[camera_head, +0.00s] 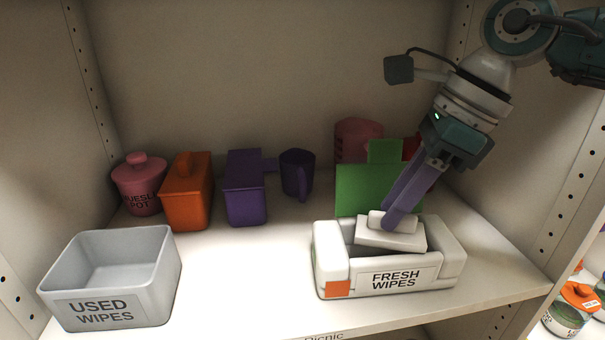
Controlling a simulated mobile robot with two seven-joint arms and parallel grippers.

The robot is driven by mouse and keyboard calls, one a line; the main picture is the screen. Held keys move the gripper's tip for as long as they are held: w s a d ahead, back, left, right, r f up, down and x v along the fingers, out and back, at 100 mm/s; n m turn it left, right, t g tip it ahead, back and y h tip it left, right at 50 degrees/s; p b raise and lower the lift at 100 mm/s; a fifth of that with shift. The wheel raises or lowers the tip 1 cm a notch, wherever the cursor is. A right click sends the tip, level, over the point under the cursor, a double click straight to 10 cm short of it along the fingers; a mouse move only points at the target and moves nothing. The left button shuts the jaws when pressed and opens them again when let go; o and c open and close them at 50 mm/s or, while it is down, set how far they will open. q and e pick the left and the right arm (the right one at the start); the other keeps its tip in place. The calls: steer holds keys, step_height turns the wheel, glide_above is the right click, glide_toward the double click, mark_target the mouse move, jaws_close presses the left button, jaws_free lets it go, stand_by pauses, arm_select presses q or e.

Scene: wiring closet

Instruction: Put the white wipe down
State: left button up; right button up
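A white wipe (400,238), block-shaped with a raised grip on top, is at the middle of the box labelled FRESH WIPES (432,273). It sits slightly tilted at about the level of the box's rim; I cannot tell whether it touches the box. My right gripper (393,222) reaches down from the upper right, its purple fingers shut on the wipe's raised grip. The near finger hides part of the grip. An empty grey bin labelled USED WIPES (155,280) stands at the front left of the shelf. My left gripper is not in view.
Along the back stand a pink muesli pot (138,190), an orange canister (187,195), a purple canister (244,190), a purple mug (296,173) and a green item (358,188) behind the wipes box. Bare shelf (250,265) lies between bin and box. Side walls close both ends.

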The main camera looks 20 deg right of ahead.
steer(key=shift+o, duration=0.8)
steer(key=shift+r, duration=0.2)
steer(key=shift+r+p, duration=0.45)
steer(key=shift+p, duration=0.3)
steer(key=b, duration=0.1)
steer(key=d+b, duration=0.1)
steer(key=shift+s+d+r+b, duration=0.15)
steer(key=shift+s+b, duration=0.2)
steer(key=s+d+b, duration=0.6)
steer(key=d, duration=0.2)
steer(key=shift+s+d+r, duration=0.35)
steer(key=shift+d, duration=0.05)
